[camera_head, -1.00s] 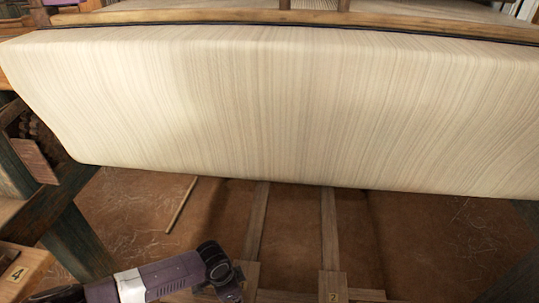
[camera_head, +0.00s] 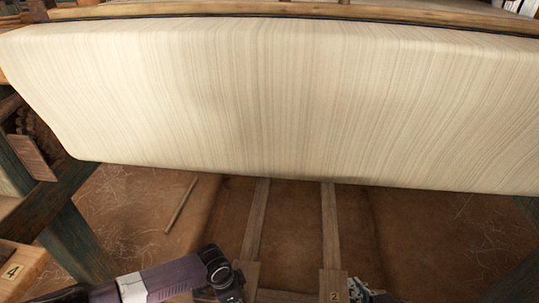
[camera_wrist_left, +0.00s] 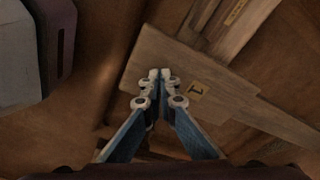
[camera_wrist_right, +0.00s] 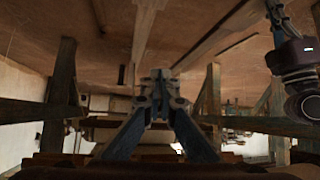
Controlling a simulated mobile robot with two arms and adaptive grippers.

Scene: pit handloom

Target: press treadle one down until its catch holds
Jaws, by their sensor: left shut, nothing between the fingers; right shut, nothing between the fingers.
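Treadle one (camera_head: 256,225) is a wooden bar running out from under the cloth to a wider foot plate; my left arm partly covers its near end. In the left wrist view, its plate (camera_wrist_left: 160,52) carries a tag marked 1 (camera_wrist_left: 196,91). My left gripper (camera_wrist_left: 160,75) is shut and empty, its fingertips over the plate beside the tag; I cannot tell whether they touch it. Its fingers are hidden in the head view. My right gripper (camera_head: 370,292) is at the bottom edge, right of treadle two, and is shut and empty in its wrist view (camera_wrist_right: 159,77). The catch is not discernible.
Treadle two (camera_head: 330,230), tagged 2, lies parallel to the right of treadle one. Pale striped cloth (camera_head: 270,105) hangs above the pit. A dark frame post (camera_head: 75,240) and a board tagged 4 (camera_head: 18,272) stand at left. Bare brown floor (camera_head: 430,235) lies at right.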

